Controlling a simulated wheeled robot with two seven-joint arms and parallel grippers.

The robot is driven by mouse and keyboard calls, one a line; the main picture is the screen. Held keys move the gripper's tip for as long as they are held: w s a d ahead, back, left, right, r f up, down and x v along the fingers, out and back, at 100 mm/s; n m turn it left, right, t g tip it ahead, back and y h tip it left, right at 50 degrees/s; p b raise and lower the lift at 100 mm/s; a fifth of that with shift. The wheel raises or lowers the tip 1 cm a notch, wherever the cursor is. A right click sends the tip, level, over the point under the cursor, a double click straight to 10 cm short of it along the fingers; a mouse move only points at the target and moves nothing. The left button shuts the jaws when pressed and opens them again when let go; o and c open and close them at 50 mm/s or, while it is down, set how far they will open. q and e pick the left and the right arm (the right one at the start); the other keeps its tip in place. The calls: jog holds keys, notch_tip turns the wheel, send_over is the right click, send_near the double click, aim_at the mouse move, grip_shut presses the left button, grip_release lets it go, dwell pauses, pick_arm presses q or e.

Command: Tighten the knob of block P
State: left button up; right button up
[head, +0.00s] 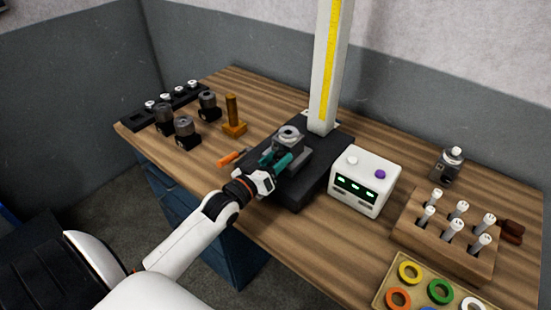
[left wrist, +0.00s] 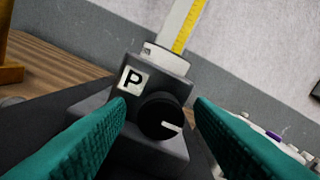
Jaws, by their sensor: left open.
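Block P (head: 293,143) is a grey block on a black base plate (head: 313,185), and a round metal piece sits on its top. In the left wrist view block P (left wrist: 153,74) shows its white P label at upper left. Its round black knob (left wrist: 162,117) has a white mark pointing right. My left gripper (head: 275,159) is open, with teal fingers in front of the block. In the left wrist view the fingers stand on either side of the knob, with a gap to it on both sides. In the head view the knob is hidden by the gripper. My right gripper is not in view.
A white column (head: 331,70) with a yellow scale rises behind the block. A white box with a display (head: 364,183) stands to the right. An orange-handled tool (head: 232,157) and a brown post (head: 233,115) are left. A wooden rack (head: 448,248) and ring tray (head: 425,283) fill the right.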

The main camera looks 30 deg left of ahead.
pick_arm(q)
jog(key=c, duration=1)
